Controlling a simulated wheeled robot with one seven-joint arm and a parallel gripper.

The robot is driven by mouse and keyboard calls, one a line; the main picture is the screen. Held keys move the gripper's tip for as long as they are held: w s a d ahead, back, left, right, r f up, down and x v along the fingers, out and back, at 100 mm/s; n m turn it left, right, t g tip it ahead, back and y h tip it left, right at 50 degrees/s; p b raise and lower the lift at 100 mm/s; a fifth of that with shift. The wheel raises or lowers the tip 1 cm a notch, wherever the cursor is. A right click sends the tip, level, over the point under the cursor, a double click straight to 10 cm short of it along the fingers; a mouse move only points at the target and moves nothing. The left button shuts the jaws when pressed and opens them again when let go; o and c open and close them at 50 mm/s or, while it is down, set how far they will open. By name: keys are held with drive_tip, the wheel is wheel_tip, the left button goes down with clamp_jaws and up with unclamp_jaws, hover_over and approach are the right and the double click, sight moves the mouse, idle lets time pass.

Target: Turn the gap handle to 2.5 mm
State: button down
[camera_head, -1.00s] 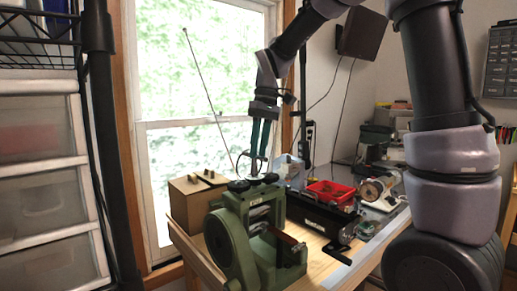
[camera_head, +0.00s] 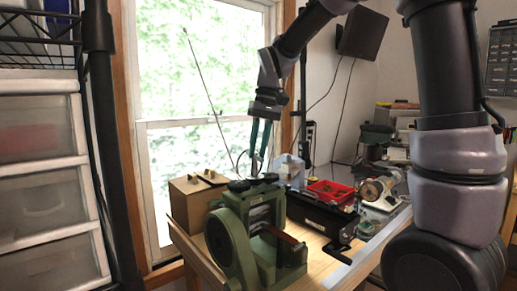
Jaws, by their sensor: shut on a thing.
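The green rolling mill (camera_head: 233,243) stands at the near left end of the bench, with black knobs (camera_head: 239,186) on its top. The gap handle sits at the top of the mill; it is thin and mostly lost behind my fingers, so its angle and any scale reading are too small to tell. My gripper (camera_head: 257,171) points down just above the top of the mill, its two dark green fingers shut on the gap handle. A strip of orange-brown material (camera_head: 284,236) shows at the mill's front.
A cardboard box (camera_head: 196,203) stands left of the mill, by the window. A black long tool (camera_head: 318,216), a red tray (camera_head: 329,192) and a small motor-like machine (camera_head: 378,190) lie to the right. Bare wood (camera_head: 318,247) shows at the bench front.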

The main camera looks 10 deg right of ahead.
drive_tip(key=shift+a+m, duration=0.1)
drive_tip(key=shift+m, duration=0.8)
drive_tip(key=shift+w+r+m+t, duration=0.1)
drive_tip(key=shift+m+t, duration=0.2)
drive_tip(key=c, duration=0.8)
unclamp_jaws()
drive_tip(key=shift+o, duration=0.2)
wheel_tip(320, 180, up, 10)
drive_tip(key=d, duration=0.2)
drive_tip(key=shift+r, duration=0.25)
